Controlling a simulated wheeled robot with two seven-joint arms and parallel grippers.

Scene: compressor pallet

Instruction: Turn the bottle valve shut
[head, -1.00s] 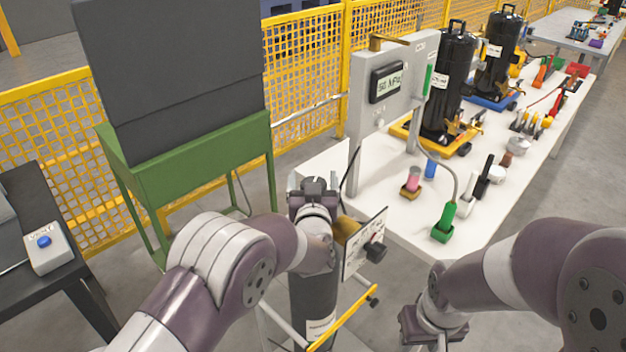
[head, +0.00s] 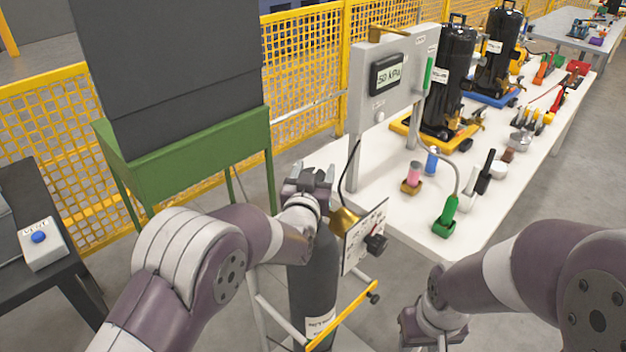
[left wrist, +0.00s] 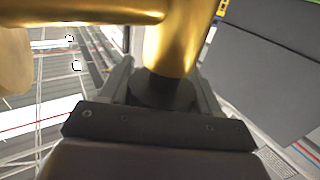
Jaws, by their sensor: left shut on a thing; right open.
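The dark grey gas bottle (head: 315,275) stands upright on a trolley in the head view. A brass fitting (head: 342,220) sits near its top, beside a white panel with a black knob. My left gripper (head: 309,174) is at the top of the bottle, and the arm hides the valve there. In the left wrist view, my left gripper (left wrist: 165,85) is shut on the dark round valve knob (left wrist: 163,93), with a finger on each side. The brass valve body (left wrist: 180,40) fills the top. My right gripper (head: 435,330) is open and empty, low in the head view, its fingertips mostly hidden.
The white table (head: 400,215) behind holds a gauge stand (head: 388,80) reading 50 kPa, a green-handled tool (head: 446,216) and black cylinders. A yellow bar (head: 345,312) crosses in front of the bottle. A green stand (head: 190,165) and a vent button (head: 39,237) are at left.

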